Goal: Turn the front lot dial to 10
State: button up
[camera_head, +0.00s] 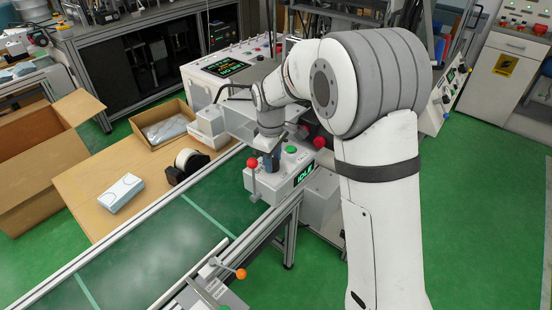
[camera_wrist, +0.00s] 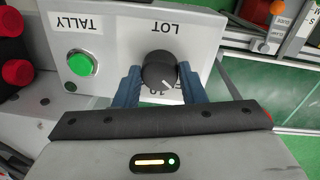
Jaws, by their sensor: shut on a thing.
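The front lot dial (camera_wrist: 158,70) is a dark round knob with a white pointer line, on a light grey panel (camera_wrist: 110,55) labelled LOT. In the wrist view its pointer aims toward the lower right, and a printed 10 shows partly below the knob. My gripper (camera_wrist: 160,85) has its blue fingers on both sides of the dial, shut on it. In the head view my gripper (camera_head: 271,161) reaches down onto the control box (camera_head: 292,178), and the dial is hidden behind it.
A green button (camera_wrist: 79,64) labelled TALLY sits left of the dial. A red-knobbed lever (camera_head: 253,163) stands left of my gripper, and another red knob (camera_head: 320,142) is at its right. The green conveyor (camera_head: 160,250) runs in front. The box's display (camera_head: 303,175) reads IDLE.

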jog(key=c, duration=0.3)
jog(key=shift+d, duration=0.2)
jog(key=shift+a+r+m, duration=0.1)
jog(key=shift+a+m, duration=0.1)
jog(key=shift+m, duration=0.1)
jog(key=m, duration=0.2)
jog(key=shift+a+m, duration=0.1)
jog(key=shift+m, duration=0.2)
jog(key=m, duration=0.6)
jog(key=shift+w+a+r+p, duration=0.1)
jog(key=shift+p, duration=0.2)
jog(key=shift+m, duration=0.4)
jog(key=o, duration=0.7)
jog(key=shift+c, duration=0.2)
jog(key=o, duration=0.3)
